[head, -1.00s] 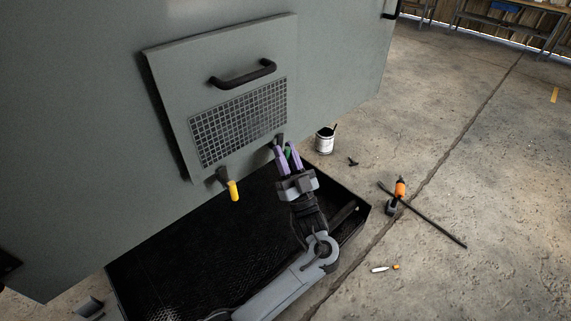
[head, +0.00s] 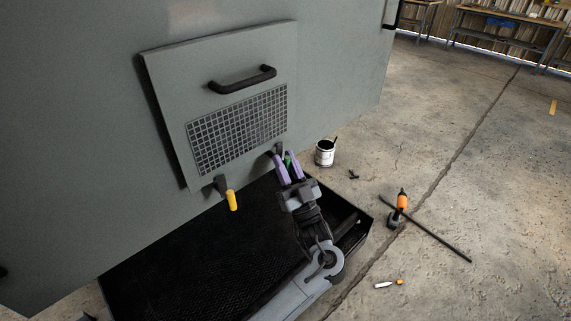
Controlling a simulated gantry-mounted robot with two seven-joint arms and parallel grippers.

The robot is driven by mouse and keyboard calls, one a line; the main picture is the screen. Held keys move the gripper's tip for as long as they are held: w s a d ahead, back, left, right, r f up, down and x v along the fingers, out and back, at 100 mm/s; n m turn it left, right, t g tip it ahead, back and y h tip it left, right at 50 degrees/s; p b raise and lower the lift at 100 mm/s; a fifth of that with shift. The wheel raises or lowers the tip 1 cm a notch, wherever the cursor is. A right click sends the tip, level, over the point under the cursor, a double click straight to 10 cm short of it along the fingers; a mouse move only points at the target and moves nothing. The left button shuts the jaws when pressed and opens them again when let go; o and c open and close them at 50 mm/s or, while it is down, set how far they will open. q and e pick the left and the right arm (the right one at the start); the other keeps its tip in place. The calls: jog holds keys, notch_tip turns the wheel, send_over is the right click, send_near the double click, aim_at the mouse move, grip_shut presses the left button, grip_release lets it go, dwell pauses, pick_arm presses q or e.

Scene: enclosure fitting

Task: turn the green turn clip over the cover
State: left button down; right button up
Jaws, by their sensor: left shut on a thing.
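The cover (head: 218,84) is a grey panel with a black handle and a mesh grille, set against the large grey enclosure (head: 85,130). The green turn clip (head: 287,159) is at the cover's lower right corner, and only a little green shows between the purple fingers. My left gripper (head: 284,160) is shut on it. A yellow turn clip (head: 231,199) hangs downward on a dark mount at the cover's lower left corner. My right gripper is not in view.
A black tray (head: 200,250) lies below the enclosure, under my left arm. A paint can (head: 325,153), an orange-and-black tool (head: 401,204), a long dark rod (head: 437,240) and small items lie on the concrete floor at right. Shelves stand at the back.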

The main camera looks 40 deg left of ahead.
pick_arm(q)
jog(key=shift+w+f, duration=0.1)
jog(key=shift+f, duration=0.1)
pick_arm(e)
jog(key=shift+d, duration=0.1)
pick_arm(q)
jog(key=c, duration=1.2)
grip_release()
jog(key=shift+o, duration=0.5)
jog(key=shift+d+r, duration=0.1)
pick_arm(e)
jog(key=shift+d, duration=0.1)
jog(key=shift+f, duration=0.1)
